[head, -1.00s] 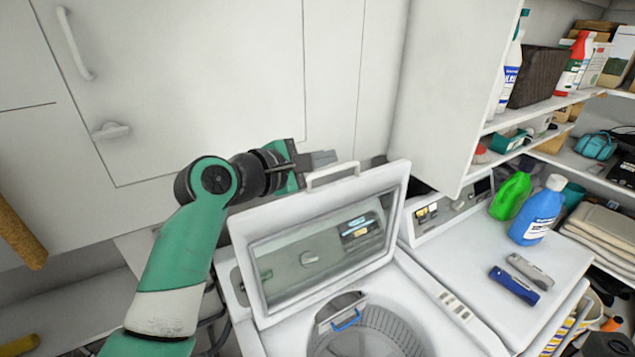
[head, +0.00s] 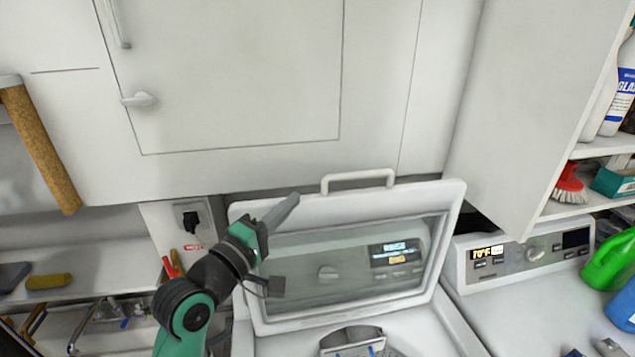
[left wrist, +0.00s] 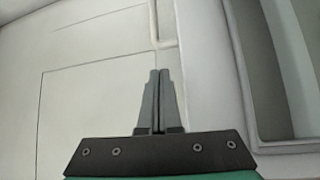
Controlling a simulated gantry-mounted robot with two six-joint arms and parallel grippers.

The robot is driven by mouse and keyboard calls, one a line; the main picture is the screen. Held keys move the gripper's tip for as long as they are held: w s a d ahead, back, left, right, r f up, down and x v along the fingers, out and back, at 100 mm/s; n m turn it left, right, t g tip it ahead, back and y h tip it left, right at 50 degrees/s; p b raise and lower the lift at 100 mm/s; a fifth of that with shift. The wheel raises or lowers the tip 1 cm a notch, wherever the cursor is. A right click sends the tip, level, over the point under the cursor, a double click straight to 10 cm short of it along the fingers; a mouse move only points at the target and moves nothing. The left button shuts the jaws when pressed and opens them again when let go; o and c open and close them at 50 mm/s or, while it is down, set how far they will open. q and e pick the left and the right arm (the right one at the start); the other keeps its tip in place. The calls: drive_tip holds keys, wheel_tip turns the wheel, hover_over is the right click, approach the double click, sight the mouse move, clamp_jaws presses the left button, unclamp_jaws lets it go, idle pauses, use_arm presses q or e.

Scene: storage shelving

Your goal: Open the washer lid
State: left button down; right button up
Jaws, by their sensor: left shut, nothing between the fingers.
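The washer lid (head: 350,306) stands raised and leans back, its glass pane (head: 345,265) facing me and its white handle (head: 358,178) at the top edge. The washer's opening shows only partly below the lid at the bottom of the head view. My left gripper (head: 293,200) is in front of the lid's upper left part, left of the handle. In the left wrist view its fingers (left wrist: 159,74) are together and empty, with the lid's frame (left wrist: 238,70) at the right. I cannot tell whether the gripper touches the lid. My right gripper is not in view.
A white wall cabinet (head: 240,80) hangs above and behind the lid. A second machine's control panel (head: 525,257) is at right, with a green bottle (head: 610,262) and a blue bottle (head: 622,308). Shelves and a cork roll (head: 42,150) are at left.

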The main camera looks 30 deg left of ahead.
sight(315, 195)
use_arm(q)
drive_tip(key=w, duration=0.3)
drive_tip(key=w+p, duration=0.1)
drive_tip(key=w, duration=0.2)
drive_tip(key=w+r, duration=0.1)
drive_tip(key=w, duration=0.2)
drive_tip(key=shift+d+r, duration=0.1)
drive_tip(key=shift+d, duration=0.3)
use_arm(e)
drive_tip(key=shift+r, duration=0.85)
